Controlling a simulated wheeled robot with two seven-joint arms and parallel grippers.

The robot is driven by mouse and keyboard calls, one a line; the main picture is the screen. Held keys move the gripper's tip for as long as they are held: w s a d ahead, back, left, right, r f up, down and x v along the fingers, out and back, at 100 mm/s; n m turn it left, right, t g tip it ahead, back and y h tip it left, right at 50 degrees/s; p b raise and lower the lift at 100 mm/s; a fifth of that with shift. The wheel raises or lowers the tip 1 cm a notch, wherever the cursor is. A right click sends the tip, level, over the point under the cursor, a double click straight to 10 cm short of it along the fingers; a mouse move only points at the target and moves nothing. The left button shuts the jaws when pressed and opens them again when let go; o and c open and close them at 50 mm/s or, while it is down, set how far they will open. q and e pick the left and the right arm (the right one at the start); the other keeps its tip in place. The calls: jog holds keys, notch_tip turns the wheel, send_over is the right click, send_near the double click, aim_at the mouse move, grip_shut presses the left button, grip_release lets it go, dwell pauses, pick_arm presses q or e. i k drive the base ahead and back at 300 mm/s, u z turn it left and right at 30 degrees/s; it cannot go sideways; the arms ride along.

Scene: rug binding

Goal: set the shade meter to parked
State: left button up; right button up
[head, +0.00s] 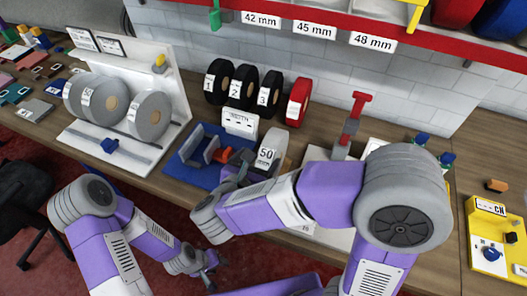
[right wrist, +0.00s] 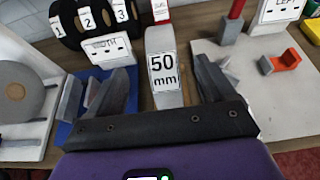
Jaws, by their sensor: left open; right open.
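A yellow unit (head: 480,250) at the far right of the bench has a display ending in "CN" and a blue knob (head: 490,252); it may be the shade meter, but no name on it is readable. The knob's setting is too small to tell. My right gripper (head: 236,178) is open over the bench by the "50 mm" roll (head: 272,150), far left of the yellow unit. In the right wrist view its fingers (right wrist: 165,85) stand apart, with the 50 mm label (right wrist: 163,72) showing between them. My left gripper (head: 206,270) is open, low in front of the bench.
Black rolls numbered 1 to 3 (head: 243,87) and a red roll (head: 298,101) stand at the back. A blue fixture (head: 185,150) and a white stand with grey rolls (head: 180,85) are to the left. A red-handled post (head: 352,120) rises right of centre. My right arm crosses the bench.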

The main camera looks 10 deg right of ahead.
aim_at(109, 146)
jog(key=k, duration=1)
